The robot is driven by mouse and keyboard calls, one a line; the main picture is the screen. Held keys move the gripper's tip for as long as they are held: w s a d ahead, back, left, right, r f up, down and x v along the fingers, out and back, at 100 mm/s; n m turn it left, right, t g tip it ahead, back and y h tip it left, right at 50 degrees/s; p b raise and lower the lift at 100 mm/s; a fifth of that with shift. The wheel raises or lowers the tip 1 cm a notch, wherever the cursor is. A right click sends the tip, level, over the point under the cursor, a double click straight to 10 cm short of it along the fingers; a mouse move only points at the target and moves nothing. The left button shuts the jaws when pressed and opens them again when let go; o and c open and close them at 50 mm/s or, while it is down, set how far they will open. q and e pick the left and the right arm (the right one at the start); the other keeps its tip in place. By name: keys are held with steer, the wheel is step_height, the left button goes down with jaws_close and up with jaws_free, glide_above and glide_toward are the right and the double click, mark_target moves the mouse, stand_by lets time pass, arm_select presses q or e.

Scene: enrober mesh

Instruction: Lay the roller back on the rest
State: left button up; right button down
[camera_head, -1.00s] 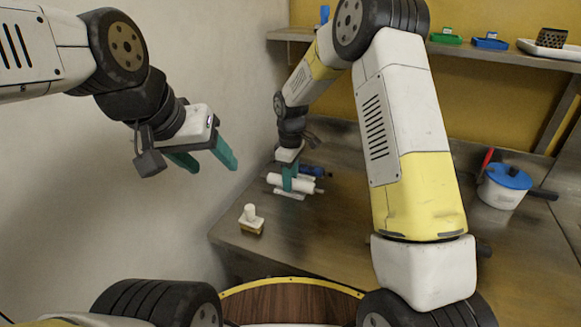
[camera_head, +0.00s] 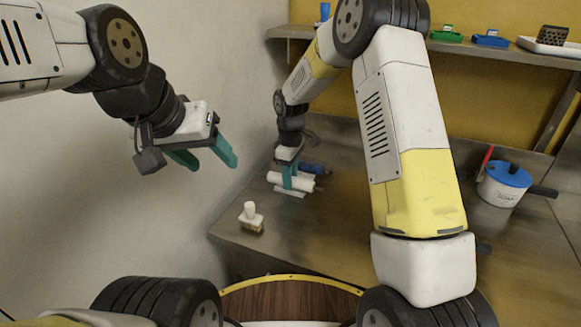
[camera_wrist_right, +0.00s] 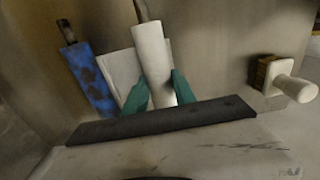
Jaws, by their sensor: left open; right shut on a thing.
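The white roller (camera_head: 277,179) is in my right gripper (camera_head: 291,186), whose teal fingers close around its middle. In the right wrist view the roller (camera_wrist_right: 151,50) stands between the fingers (camera_wrist_right: 160,92), its dark handle end pointing away. A pale flat plate, seemingly the rest (camera_head: 291,194), lies under and beside the roller; it also shows left of the roller in the right wrist view (camera_wrist_right: 120,72). I cannot tell whether the roller touches it. My left gripper (camera_head: 209,160) is open and empty, in the air near the left wall.
A mottled blue roller (camera_wrist_right: 90,80) lies beside the plate. A blue-lidded pot (camera_head: 503,188) is at the right. A shelf (camera_head: 460,46) with small items runs along the back wall. The table's middle is partly hidden by my arm.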

steer(key=shift+f, duration=0.2)
steer(key=c, duration=0.9)
jaws_free()
steer(key=shift+c, duration=0.2)
steer(key=shift+r, duration=0.1)
steer(key=shift+r, duration=3.4)
